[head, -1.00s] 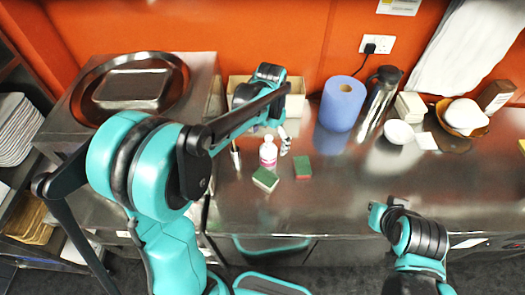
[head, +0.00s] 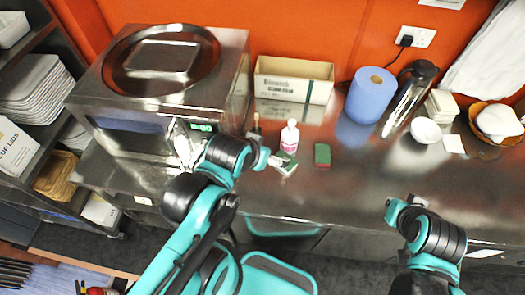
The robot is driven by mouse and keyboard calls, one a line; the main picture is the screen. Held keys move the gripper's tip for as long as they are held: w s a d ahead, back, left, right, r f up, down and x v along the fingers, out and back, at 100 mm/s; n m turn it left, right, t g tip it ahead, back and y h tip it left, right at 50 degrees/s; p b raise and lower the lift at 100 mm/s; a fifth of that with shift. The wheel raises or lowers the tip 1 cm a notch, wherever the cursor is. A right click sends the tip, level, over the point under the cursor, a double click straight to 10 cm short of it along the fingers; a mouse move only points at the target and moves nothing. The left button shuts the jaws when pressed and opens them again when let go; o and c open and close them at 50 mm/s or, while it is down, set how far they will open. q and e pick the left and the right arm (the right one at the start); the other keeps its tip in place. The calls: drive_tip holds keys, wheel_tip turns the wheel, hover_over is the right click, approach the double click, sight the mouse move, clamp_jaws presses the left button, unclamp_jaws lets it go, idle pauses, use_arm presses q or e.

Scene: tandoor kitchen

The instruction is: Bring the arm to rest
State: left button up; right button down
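My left arm comes in from the bottom and bends low in front of the counter. Its gripper end (head: 268,160) is beside the near green sponge (head: 288,168) and partly covers it; I cannot tell whether they touch. Its fingers are too small and turned away to show open or shut. My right arm is folded low at the right, its gripper end (head: 395,210) over the counter's front edge, clear of the objects. Its finger state does not show.
A white bottle (head: 290,137) and a second sponge (head: 322,155) stand near the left gripper. A cardboard box (head: 293,82), blue paper roll (head: 371,95) and flask (head: 408,98) are behind. A steel oven (head: 160,90) is left. The counter's middle front is clear.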

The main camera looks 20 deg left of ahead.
drive_tip(key=shift+f, duration=0.1)
wheel_tip(320, 180, down, 16)
drive_tip(key=b, duration=1.6)
